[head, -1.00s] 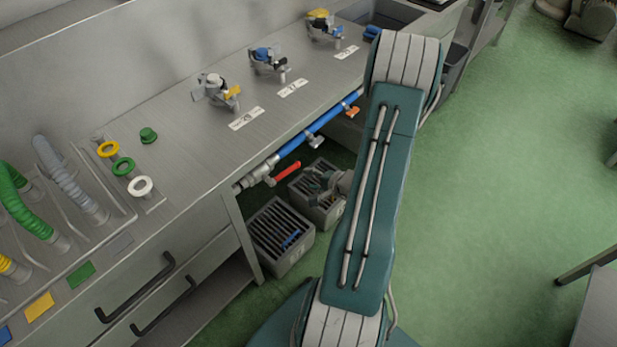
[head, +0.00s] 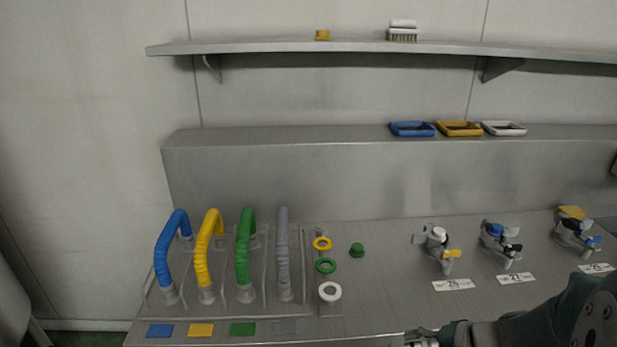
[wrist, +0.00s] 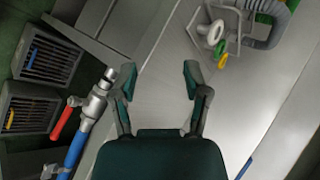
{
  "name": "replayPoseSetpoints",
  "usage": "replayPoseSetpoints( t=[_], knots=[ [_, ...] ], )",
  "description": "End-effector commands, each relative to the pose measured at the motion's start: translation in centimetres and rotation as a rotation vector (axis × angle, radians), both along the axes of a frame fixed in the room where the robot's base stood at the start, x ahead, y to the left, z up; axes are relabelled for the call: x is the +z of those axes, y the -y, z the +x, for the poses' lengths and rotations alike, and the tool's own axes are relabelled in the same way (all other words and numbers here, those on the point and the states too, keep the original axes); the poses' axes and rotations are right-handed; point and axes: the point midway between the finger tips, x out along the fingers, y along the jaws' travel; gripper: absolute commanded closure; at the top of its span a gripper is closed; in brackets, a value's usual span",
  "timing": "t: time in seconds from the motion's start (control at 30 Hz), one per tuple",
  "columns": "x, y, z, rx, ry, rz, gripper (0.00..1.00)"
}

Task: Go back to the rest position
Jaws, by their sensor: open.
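My gripper (wrist: 160,82) is open in the wrist view, with its two dark fingers apart and nothing between them. Behind the fingers is the grey metal bench (wrist: 160,65), and I cannot tell the distance to it. In the head view my arm comes in from the lower right, and my gripper (head: 425,339) shows only in part at the bottom edge, in front of the bench (head: 385,290). A valve with a red lever (wrist: 62,118) on a blue pipe (wrist: 78,150) is left of the fingers in the wrist view.
Blue (head: 165,250), yellow (head: 202,255), green (head: 242,260) and grey (head: 283,255) hoses stand on the bench. Right of them are rings (head: 330,291) and several tap fittings (head: 437,250). Slotted crates (wrist: 45,55) sit at the wrist view's left. A shelf (head: 270,47) spans the wall.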

Motion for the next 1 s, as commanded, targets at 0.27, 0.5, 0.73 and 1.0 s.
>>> replayPoseSetpoints(
  t=[0.27,0.5,0.73,1.0],
  knots=[
    [5.0,-5.6,-4.0,0.269,-0.026,-0.287,0.39],
    [8.7,-7.5,-7.6,0.393,0.022,-0.574,0.39],
    [12.3,-7.7,-10.3,0.421,0.138,-0.829,0.39],
    [13.9,-7.4,-11.3,0.405,0.202,-0.932,0.39]
  ],
)
